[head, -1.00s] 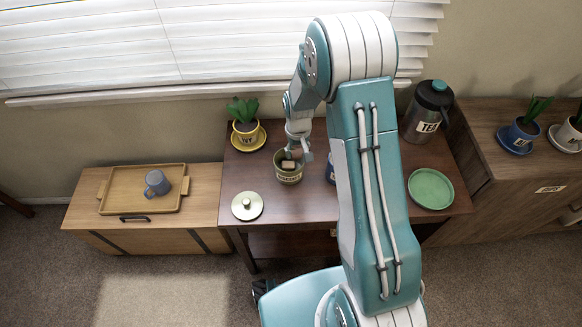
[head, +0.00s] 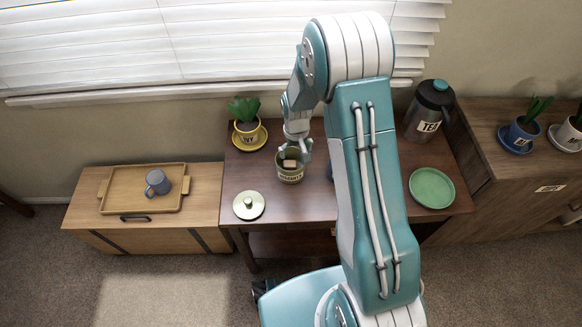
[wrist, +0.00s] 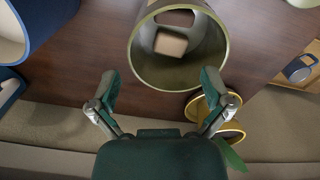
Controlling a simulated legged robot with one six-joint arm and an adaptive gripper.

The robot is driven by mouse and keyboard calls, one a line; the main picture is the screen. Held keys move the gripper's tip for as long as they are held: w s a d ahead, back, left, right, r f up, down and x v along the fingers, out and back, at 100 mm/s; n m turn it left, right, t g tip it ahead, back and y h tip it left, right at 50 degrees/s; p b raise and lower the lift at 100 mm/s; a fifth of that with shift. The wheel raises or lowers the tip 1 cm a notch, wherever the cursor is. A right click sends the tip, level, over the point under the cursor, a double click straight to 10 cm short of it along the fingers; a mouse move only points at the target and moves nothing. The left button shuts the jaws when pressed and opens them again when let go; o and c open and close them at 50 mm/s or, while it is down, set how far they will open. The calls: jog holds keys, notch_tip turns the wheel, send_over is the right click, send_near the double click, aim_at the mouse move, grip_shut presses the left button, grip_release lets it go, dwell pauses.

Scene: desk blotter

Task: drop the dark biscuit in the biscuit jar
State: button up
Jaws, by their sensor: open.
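The biscuit jar (head: 290,179) stands open on the dark wooden desk, a greenish pot with a label. In the wrist view I look into its mouth (wrist: 206,52). Inside lie a tan block-shaped biscuit (wrist: 170,44) and a darker brown piece (wrist: 176,18), which seems to be the dark biscuit; it is partly cut off by shadow and rim. My gripper (head: 295,152) is over the jar's mouth in the head view. In the wrist view my gripper (wrist: 159,76) has its fingers wide apart with nothing between them.
The jar lid (head: 248,205) lies left of the jar. A green plate (head: 431,188) and a tea flask (head: 427,112) are right. A tray (head: 112,203) with a mug (head: 157,182) sits on the low chest.

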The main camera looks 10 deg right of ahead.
notch_tip(320, 180, up, 12)
jog(key=shift+d+f, duration=0.15)
jog(key=shift+f, duration=0.1)
jog(key=shift+r, duration=0.1)
dwell(0.4)
jog(key=s+r+t, duration=0.3)
jog(key=s+r, duration=0.8)
jog(key=r, duration=0.5)
jog(key=s+r+m+t, duration=0.1)
jog(key=s+r, duration=0.3)
jog(key=s, duration=1)
jog(key=shift+s+r+t, duration=0.15)
jog(key=shift+r+t, duration=0.2)
jog(key=shift+t, duration=0.45)
